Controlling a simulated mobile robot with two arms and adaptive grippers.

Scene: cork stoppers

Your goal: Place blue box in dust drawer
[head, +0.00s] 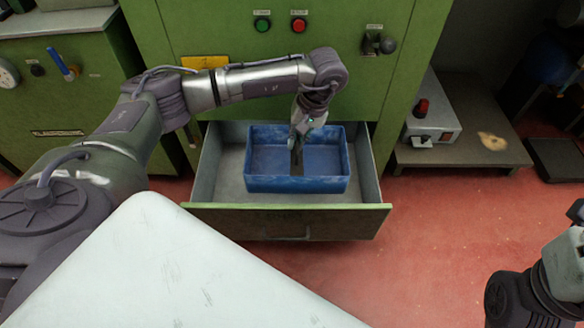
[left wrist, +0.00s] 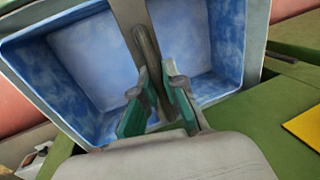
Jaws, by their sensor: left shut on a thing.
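The blue box (head: 265,183) is an open-topped bin with a grey-brown divider across its middle. In the head view it sits within the opening of the pulled-out dust drawer (head: 228,190); I cannot tell whether its base touches the drawer floor. My left gripper (head: 296,150) reaches down into the box from above and is shut on the divider. The left wrist view shows the green-padded fingers (left wrist: 158,97) at the divider, with the blue inside of the box (left wrist: 90,60) on both sides. My right gripper is not in view; only part of my right arm shows at the lower right.
The green machine (head: 200,30) stands behind the drawer, with a green and a red button. A grey control box (head: 433,125) with a red knob stands on a low platform (head: 485,150) to the right. The red floor (head: 440,230) right of the drawer is clear.

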